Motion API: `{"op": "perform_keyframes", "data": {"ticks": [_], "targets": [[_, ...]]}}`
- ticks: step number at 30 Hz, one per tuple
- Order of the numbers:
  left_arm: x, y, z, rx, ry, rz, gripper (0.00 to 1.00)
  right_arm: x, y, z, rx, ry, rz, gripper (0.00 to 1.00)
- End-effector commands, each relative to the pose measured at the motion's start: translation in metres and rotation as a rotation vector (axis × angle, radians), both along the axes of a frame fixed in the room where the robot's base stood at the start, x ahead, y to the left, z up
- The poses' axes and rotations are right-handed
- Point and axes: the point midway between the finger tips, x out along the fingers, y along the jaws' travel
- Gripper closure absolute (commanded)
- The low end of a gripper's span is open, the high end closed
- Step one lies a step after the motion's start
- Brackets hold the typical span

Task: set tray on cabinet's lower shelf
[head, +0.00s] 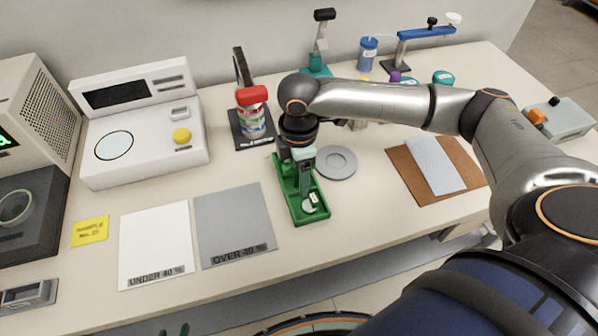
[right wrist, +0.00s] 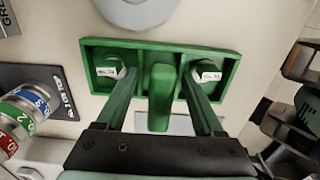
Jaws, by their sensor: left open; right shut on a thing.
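The green tray (head: 299,190) is a narrow tray with a raised middle post, at the front middle of the table. In the right wrist view the tray (right wrist: 160,45) holds two small labelled pieces, one (right wrist: 108,70) on each side of the post (right wrist: 160,92). My right gripper (head: 304,168) points down over the tray and is shut on it; the exact contact is unclear. Its green fingers (right wrist: 158,85) reach down either side of the post. My left gripper (head: 174,331) is open; only its green tips show at the bottom edge. I see no cabinet shelf.
A white sheet (head: 155,245) and a grey sheet (head: 232,222) lie left of the tray. A round grey dish (head: 337,163) sits close to its right. A red-capped jar (head: 252,117) stands behind. A brown mat (head: 408,178) lies right. The table's front edge is near.

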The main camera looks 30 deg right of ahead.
Motion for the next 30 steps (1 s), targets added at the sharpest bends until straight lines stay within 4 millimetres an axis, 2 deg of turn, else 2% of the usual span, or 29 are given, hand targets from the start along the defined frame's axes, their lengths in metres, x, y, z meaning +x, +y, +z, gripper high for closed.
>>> {"op": "perform_keyframes", "data": {"ticks": [1,9,18,23,30], "targets": [[0.0,0.001,0.001,0.0,-0.001,0.001,0.5,0.0,0.0,-0.001,0.0,0.001,0.0,0.28],[0.0,0.003,-0.002,0.004,0.0,0.004,0.5,0.0,0.0,-0.001,0.0,0.001,0.0,0.01],[-0.001,0.004,-0.005,0.005,0.002,0.005,0.5,0.0,0.0,0.002,0.0,-0.001,0.001,0.01],[-0.001,0.004,0.001,0.006,0.002,0.006,0.5,0.001,0.0,0.026,0.001,-0.002,0.001,0.01],[-0.003,0.009,0.006,0.012,0.003,0.014,0.5,0.001,0.001,0.079,0.002,-0.004,0.0,0.01]]}}
